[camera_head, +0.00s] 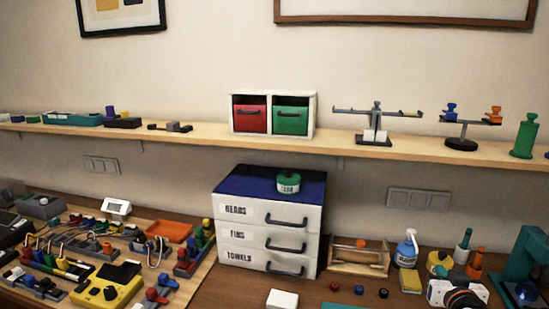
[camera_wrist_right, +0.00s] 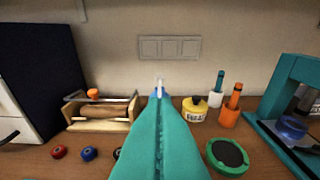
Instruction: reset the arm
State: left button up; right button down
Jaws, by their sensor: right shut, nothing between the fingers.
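My right gripper (camera_wrist_right: 158,98) fills the lower middle of the right wrist view. Its teal fingers are together with nothing between them, pointing toward the wall above the table. Its tip covers most of the blue spray bottle (camera_head: 408,250), whose white nozzle pokes out just above it. In the head view a white and black part shows at the lower right edge, probably of my right arm; the fingers are not clear there. My left gripper is in neither view.
A white drawer unit (camera_head: 267,237) stands mid-table, beside a wooden rack (camera_head: 358,268). Coloured caps (camera_wrist_right: 88,153), a yellow bottle (camera_wrist_right: 194,110), an orange bottle (camera_wrist_right: 229,117), a round green pad (camera_wrist_right: 228,156) and a teal machine (camera_wrist_right: 285,88) lie around my right gripper. A shelf (camera_head: 190,133) runs above.

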jog(key=s+a+f+n+g, duration=0.1)
jog(key=s+a+f, duration=0.2)
jog(key=s+f, duration=0.1)
jog(key=s+a+f+n+g+y, duration=0.1)
jog(key=s+a+f+g, duration=0.1)
jog(key=s+a+f, duration=0.2)
jog(key=s+a+f+n+g+y, duration=0.1)
jog(key=s+a+f+g, duration=0.1)
jog(key=s+a+f, duration=0.2)
jog(key=shift+s+f, duration=0.25)
jog(key=shift+s, duration=0.45)
jog(key=shift+s+f, duration=0.2)
jog(key=shift+s, duration=0.45)
jog(key=s+a+f+n+g+y, duration=0.1)
jog(key=s+a+f+g, duration=0.15)
jog(key=s, duration=0.45)
jog(key=s+a+f+g, duration=0.1)
jog(key=s+a+g, duration=0.15)
jog(key=s, duration=0.35)
jog(key=s+a+f+n+g+y, duration=0.1)
jog(key=s+a, duration=0.2)
jog(key=s, duration=0.4)
notch_tip(320, 180, down, 25)
jog(key=g, duration=0.2)
jog(key=s+d+f, duration=0.2)
jog(key=s+f, duration=1.5)
jog(key=shift+s+d+g+h, duration=0.2)
jog(key=shift+d+g+h, duration=0.1)
jog(key=shift+d+g, duration=0.1)
